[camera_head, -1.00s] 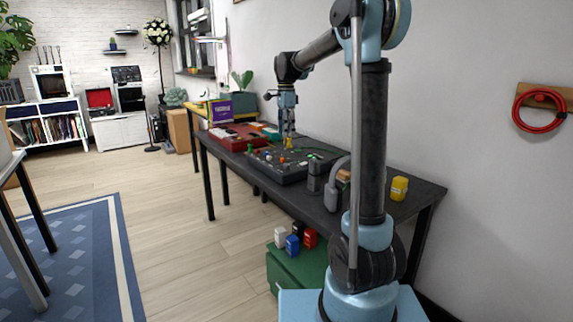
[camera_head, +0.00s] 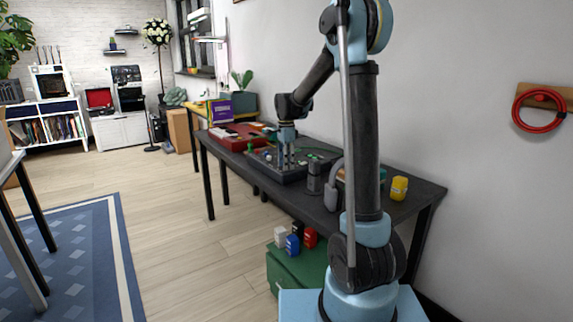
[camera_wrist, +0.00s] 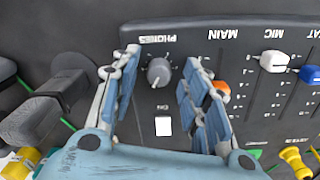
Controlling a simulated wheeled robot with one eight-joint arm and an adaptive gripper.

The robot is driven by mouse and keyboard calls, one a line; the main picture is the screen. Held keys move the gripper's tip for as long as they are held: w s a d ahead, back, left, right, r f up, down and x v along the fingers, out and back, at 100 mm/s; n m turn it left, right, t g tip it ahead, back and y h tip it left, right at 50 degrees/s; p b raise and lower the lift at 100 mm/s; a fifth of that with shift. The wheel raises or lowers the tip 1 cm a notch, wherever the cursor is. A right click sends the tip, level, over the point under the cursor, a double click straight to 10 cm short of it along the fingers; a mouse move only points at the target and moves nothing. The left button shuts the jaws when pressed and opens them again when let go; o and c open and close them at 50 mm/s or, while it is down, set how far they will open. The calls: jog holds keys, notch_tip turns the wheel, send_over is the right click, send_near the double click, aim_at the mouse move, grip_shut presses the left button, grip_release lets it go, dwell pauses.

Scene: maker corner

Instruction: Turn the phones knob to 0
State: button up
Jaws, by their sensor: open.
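The phones knob (camera_wrist: 159,72) is a small grey round knob on a dark mixer panel (camera_wrist: 185,45), under the upside-down label PHONES in the wrist view. My gripper (camera_wrist: 160,72) is open, one finger on each side of the knob, apart from it as far as I can see. Marks ring the knob, but its exact setting is too small to read. In the head view my gripper (camera_head: 286,160) points down over the mixer (camera_head: 290,177) on the dark table; the knob cannot be made out there.
A white button (camera_wrist: 163,126) lies below the knob. Orange, white and blue slider caps (camera_wrist: 273,62) stand to the right. A grey plug and cable (camera_wrist: 45,115) are at left. A yellow container (camera_head: 399,188) stands near the table's right end.

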grip_shut()
